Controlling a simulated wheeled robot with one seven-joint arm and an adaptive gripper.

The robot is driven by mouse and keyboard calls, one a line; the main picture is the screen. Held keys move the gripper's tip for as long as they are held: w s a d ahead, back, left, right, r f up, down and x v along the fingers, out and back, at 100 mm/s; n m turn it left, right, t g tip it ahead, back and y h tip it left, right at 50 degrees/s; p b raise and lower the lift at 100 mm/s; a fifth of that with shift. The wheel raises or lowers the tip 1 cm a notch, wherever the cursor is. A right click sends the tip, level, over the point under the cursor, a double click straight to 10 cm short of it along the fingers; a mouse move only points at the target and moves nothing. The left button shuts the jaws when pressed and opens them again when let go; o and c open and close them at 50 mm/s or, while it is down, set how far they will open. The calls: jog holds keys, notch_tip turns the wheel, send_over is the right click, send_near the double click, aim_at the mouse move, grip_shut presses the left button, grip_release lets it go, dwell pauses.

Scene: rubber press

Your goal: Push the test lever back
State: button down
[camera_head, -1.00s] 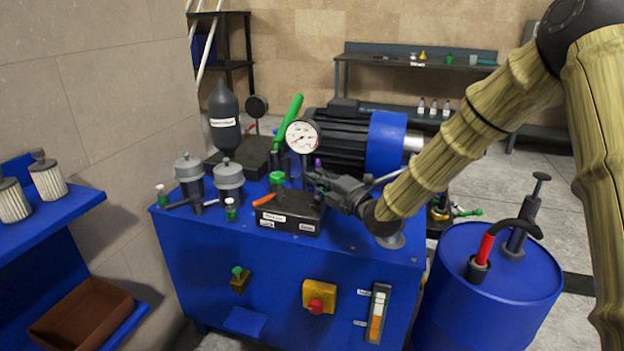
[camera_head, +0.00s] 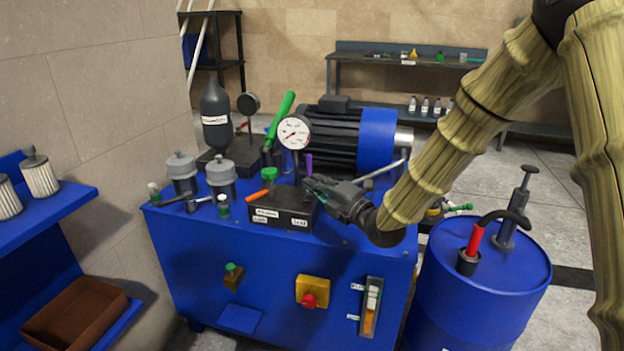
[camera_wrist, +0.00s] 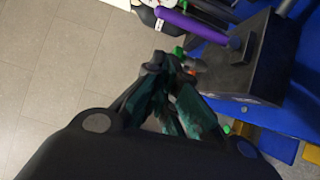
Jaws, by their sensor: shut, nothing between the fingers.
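A black valve block (camera_head: 283,212) with small white labels sits on top of the blue press unit (camera_head: 275,255). A short purple lever (camera_head: 309,165) stands near upright at its right side. An orange lever (camera_head: 257,195) sticks out at its left. The labels are too small to read surely, so I cannot tell by name which is the test lever. My gripper (camera_head: 312,185) is shut and empty, just below the purple lever in the head view. In the wrist view, the purple lever (camera_wrist: 192,26) lies beyond the fingertips (camera_wrist: 165,66); contact is unclear.
A pressure gauge (camera_head: 294,132) and motor (camera_head: 341,138) stand behind the block. A long green handle (camera_head: 281,118) leans behind. Grey filter caps (camera_head: 221,175) stand to the left. A blue drum (camera_head: 485,270) stands at the right, below my arm.

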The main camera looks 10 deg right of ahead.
jog(key=v, duration=0.7)
jog(key=shift+d+r, duration=0.2)
jog(key=shift+f, duration=0.1)
jog(key=s+d+f+m+g+h, duration=0.1)
jog(key=s+f+m+g+h, duration=0.25)
jog(key=f, duration=0.85)
jog(key=s+d+f+m+g+h, duration=0.15)
jog(key=s+f+m, duration=0.35)
jog(key=f, duration=0.7)
jog(key=s+d+f+m+g+h, duration=0.1)
jog(key=s+f+m+g, duration=0.1)
jog(key=s+f+m, duration=0.4)
jog(key=s+d+f+m+g+h, duration=0.2)
jog(key=s+f+m, duration=0.1)
jog(key=s+f, duration=0.55)
jog(key=s+d+f+m+g+h, duration=0.1)
jog(key=s+d+f+m+g, duration=0.25)
jog(key=s, duration=0.75)
jog(key=s+f+m+g+h, duration=0.1)
jog(key=s+f+m+g, duration=0.2)
jog(key=s+f+m, duration=0.55)
notch_tip(320, 180, up, 18)
jog(key=s+n+p, duration=0.2)
jog(key=n+p, duration=0.1)
jog(key=p, duration=1.4)
jog(key=shift+r+p, duration=0.2)
jog(key=shift+p, duration=0.15)
jog(key=shift+s+d+n, duration=0.1)
jog(key=shift+n, duration=0.15)
